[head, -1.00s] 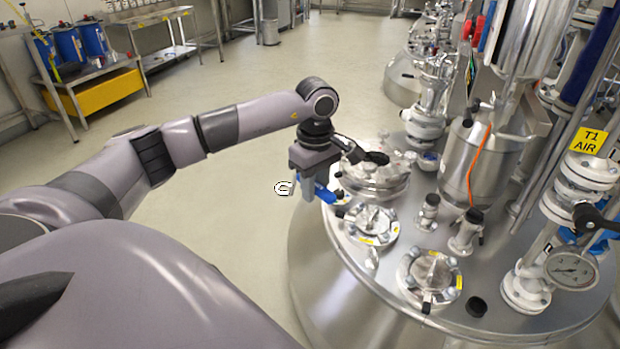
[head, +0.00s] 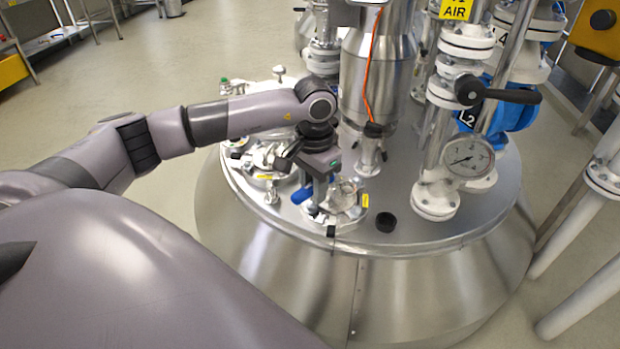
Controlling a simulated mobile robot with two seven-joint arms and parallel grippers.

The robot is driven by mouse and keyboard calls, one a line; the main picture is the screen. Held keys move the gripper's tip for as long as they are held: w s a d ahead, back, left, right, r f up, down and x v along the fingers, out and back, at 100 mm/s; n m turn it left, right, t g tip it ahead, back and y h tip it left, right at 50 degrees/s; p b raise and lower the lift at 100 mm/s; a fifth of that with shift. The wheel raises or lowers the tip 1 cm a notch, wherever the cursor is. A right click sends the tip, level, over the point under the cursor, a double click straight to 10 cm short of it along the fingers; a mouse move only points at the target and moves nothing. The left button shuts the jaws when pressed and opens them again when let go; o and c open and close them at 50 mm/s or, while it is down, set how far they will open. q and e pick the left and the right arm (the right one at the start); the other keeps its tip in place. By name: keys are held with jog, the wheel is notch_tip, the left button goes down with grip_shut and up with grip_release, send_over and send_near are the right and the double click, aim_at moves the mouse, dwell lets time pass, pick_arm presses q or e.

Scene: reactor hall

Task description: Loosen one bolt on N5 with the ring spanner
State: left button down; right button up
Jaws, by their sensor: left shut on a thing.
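My left gripper (head: 318,185) points down over the front part of the steel vessel lid (head: 400,220). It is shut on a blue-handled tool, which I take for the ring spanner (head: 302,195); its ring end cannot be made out. No N5 lettering is readable, and I cannot tell whether the tool touches a bolt. My right gripper is not in view.
A black cap (head: 386,222), a short valve stub (head: 369,155) and a pressure gauge (head: 468,157) on white-flanged piping stand to the right. An orange cable (head: 372,70) hangs behind.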

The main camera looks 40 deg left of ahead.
pick_arm(q)
notch_tip(320, 180, down, 6)
jog(key=d+m+b, duration=0.1)
jog(key=d+b, duration=0.1)
jog(key=b, duration=0.2)
jog(key=w+d+n+p, duration=0.2)
jog(key=w+d+n, duration=0.7)
jog(key=d+n, duration=0.65)
jog(key=r+p, duration=0.1)
jog(key=a+r+n+p, duration=0.1)
jog(key=r, duration=0.1)
jog(key=a+r+n+p, duration=0.1)
jog(key=r, duration=0.1)
jog(key=shift+s+a, duration=0.2)
jog(key=shift+s, duration=0.05)
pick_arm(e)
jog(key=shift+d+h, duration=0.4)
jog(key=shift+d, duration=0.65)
